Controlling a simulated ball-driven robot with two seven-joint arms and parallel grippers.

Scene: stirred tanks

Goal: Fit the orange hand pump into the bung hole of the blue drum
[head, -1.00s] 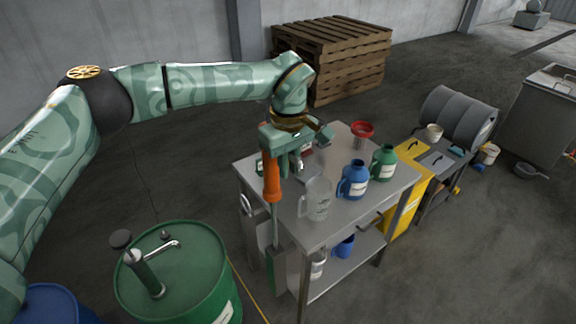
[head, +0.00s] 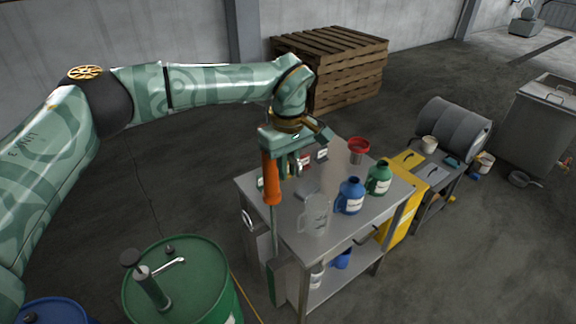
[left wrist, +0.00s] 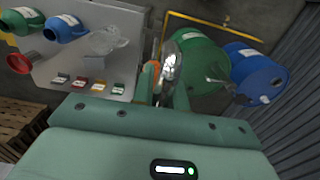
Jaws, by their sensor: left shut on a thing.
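The orange hand pump (head: 271,180) hangs upright from my left gripper (head: 284,165), which is shut on it. Its thin tube points down in front of the steel table's near left edge. In the left wrist view, part of the orange pump (left wrist: 148,76) shows at my left gripper (left wrist: 168,78). The blue drum (head: 52,313) is at the bottom left of the head view, mostly cut off. It also shows at the right of the left wrist view (left wrist: 255,74), clear of the pump. My right gripper is out of view.
The steel table (head: 338,230) carries a clear jug (head: 315,215), blue and green jugs and a red funnel (head: 358,146). Pallets (head: 330,60) stand behind.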

